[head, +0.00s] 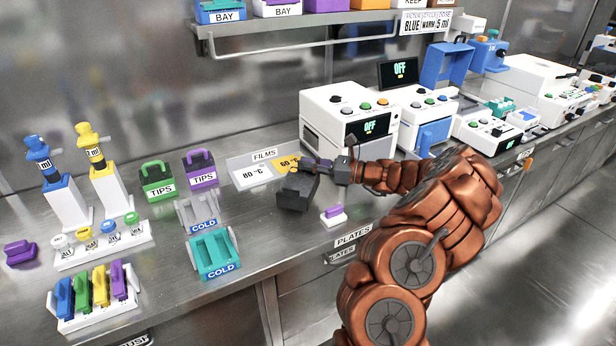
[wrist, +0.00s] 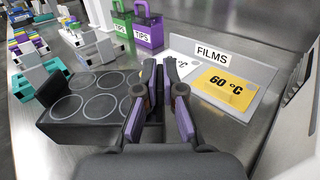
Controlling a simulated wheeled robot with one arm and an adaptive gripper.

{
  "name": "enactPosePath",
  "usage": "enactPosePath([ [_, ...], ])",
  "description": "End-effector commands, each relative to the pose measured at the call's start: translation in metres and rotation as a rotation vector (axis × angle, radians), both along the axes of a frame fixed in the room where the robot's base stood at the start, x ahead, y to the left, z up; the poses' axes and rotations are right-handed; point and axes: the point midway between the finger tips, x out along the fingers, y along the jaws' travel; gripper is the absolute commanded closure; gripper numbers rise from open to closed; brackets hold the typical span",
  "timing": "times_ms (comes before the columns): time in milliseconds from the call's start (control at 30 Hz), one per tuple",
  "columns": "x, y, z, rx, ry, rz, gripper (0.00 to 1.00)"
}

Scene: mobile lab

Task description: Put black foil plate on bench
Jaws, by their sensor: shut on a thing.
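The black foil plate (head: 294,192) is a dark block in the head view, in front of the films board. In the wrist view the black plate (wrist: 62,122) shows several round wells outlined on its top and lies left of the fingers. My gripper (head: 308,170) is at the plate's right, upper side. The fingers hide that part. The plate is at or just above the steel bench (head: 250,200); I cannot tell if it touches.
The films board (head: 235,160) with 80 °C and 60 °C cards lies behind the plate. Teal (head: 215,255) and grey (head: 198,212) cold racks stand left. A small white-and-purple item (head: 333,216) is right. White instruments (head: 345,110) stand behind. Bare bench lies in front.

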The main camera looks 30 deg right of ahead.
Motion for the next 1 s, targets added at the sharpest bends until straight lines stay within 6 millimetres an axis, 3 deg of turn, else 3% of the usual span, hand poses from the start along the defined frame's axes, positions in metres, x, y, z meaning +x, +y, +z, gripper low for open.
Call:
enactPosePath([
  [333,0.0,0.0,-0.037,0.002,0.002,0.001,1.0],
  [767,0.0,0.0,-0.042,0.001,0.0,0.0,1.0],
  [800,0.0,0.0,-0.043,0.0,0.0,0.0,0.91],
  [1000,0.0,0.0,-0.042,0.001,0.001,0.0,0.7],
])
